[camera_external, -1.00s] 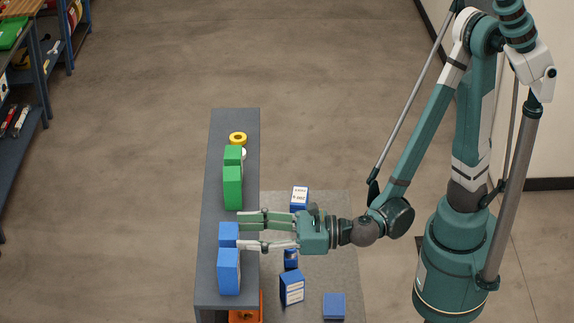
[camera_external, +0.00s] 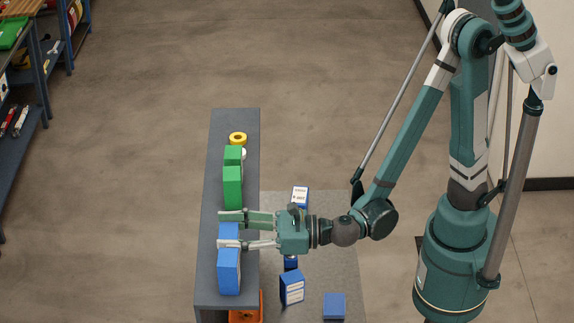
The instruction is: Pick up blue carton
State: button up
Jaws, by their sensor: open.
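A blue carton (camera_external: 229,230) stands on the grey bench top (camera_external: 208,281), partly hidden by my gripper. A second, taller blue carton (camera_external: 229,272) stands just in front of it, nearer the camera. My gripper (camera_external: 226,229) reaches in from the right, level, with its two fingers open. One finger lies on the far side of the rear blue carton and the other on its near side, over the gap to the front carton. I cannot tell whether the fingers touch it.
Two green cartons (camera_external: 232,187) stand farther back on the bench, with a yellow ring (camera_external: 238,138) and a white item behind them. Several blue boxes (camera_external: 292,287) lie on the floor mat right of the bench. An orange crate (camera_external: 246,307) shows below the bench.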

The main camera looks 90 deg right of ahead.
jog(key=c, duration=0.6)
jog(key=shift+r, duration=0.2)
jog(key=shift+r, duration=4.85)
